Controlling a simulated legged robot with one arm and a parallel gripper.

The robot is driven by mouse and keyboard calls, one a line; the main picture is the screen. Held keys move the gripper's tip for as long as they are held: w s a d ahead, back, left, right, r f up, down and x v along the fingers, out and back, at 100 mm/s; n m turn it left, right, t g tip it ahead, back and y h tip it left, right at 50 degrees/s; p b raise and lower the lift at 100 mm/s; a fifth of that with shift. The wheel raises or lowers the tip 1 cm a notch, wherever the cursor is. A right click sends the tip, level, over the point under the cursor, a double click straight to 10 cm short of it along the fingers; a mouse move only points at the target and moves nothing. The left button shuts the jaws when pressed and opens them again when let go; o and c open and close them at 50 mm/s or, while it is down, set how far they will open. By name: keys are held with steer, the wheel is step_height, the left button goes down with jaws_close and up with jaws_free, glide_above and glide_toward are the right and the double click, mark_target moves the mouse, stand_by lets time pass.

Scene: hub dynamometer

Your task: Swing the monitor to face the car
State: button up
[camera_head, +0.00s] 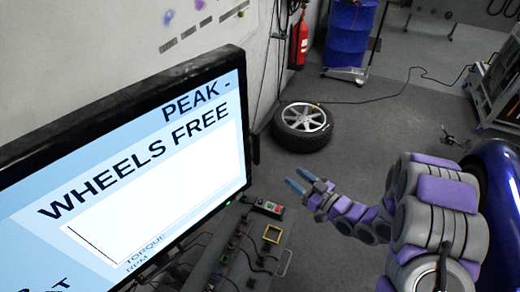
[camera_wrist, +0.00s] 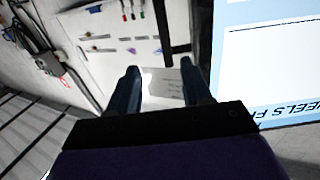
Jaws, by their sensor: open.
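The monitor (camera_head: 150,165) is large, with a black frame and a light blue screen reading "WHEELS FREE". It fills the left of the head view, tilted in the picture. Part of its screen also shows at the right of the wrist view (camera_wrist: 270,70). My gripper (camera_head: 296,180) is open and empty, a little right of the monitor's right edge and apart from it. In the wrist view its two dark fingers (camera_wrist: 160,85) stand apart with nothing between them. A blue rounded body (camera_head: 500,200), perhaps the car, shows partly behind my arm at the right edge.
A control panel (camera_head: 240,250) with buttons and cables sits below the monitor. A loose wheel (camera_head: 303,122) lies on the floor. A fire extinguisher (camera_head: 299,42) and a blue drum (camera_head: 350,30) stand behind. A whiteboard (camera_wrist: 125,40) with markers shows in the wrist view. Open floor lies mid-right.

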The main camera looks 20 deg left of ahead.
mark_target(259, 152)
steer(key=x, duration=1.2)
steer(key=s+x, duration=0.1)
steer(key=x, duration=0.5)
steer(key=shift+a+f, duration=0.2)
steer(key=shift+a, duration=0.4)
steer(key=shift+w+d+r, duration=0.2)
steer(key=shift+d, duration=0.25)
steer(key=shift+a+f, duration=0.15)
steer(key=shift+a, duration=0.3)
steer(key=c, duration=0.6)
steer(key=shift+d, duration=0.15)
jaws_close()
